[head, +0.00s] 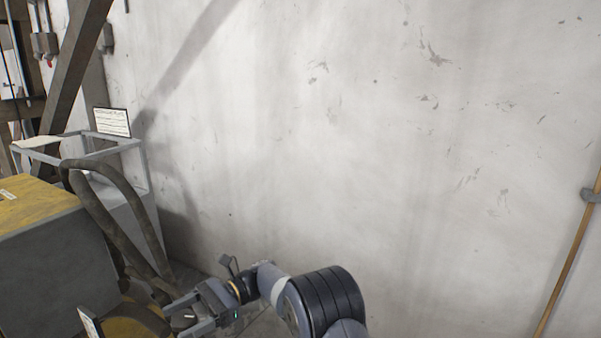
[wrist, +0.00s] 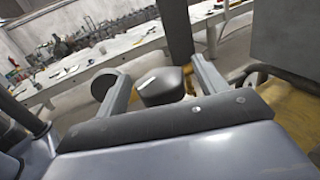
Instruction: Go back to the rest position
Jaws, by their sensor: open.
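My gripper (head: 178,320) is at the bottom of the head view, beside the yellow and grey machine (head: 45,255). In the wrist view its two fingers (wrist: 160,78) stand well apart, so it is open. A dark rounded block (wrist: 162,90) with a white mark shows between the fingers. I cannot tell how far it is from them, but nothing is clamped. A dark round disc (wrist: 105,85) shows by the left finger. My arm comes in from the bottom middle of the head view. No rest position is marked in the frames.
The machine's dark bent tube handle (head: 120,205) rises close to my gripper. A grey metal frame (head: 145,168) with a sign (head: 112,122) stands behind. A pale wall (head: 350,130) fills the back. A cluttered long table (wrist: 95,60) shows far off in the wrist view.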

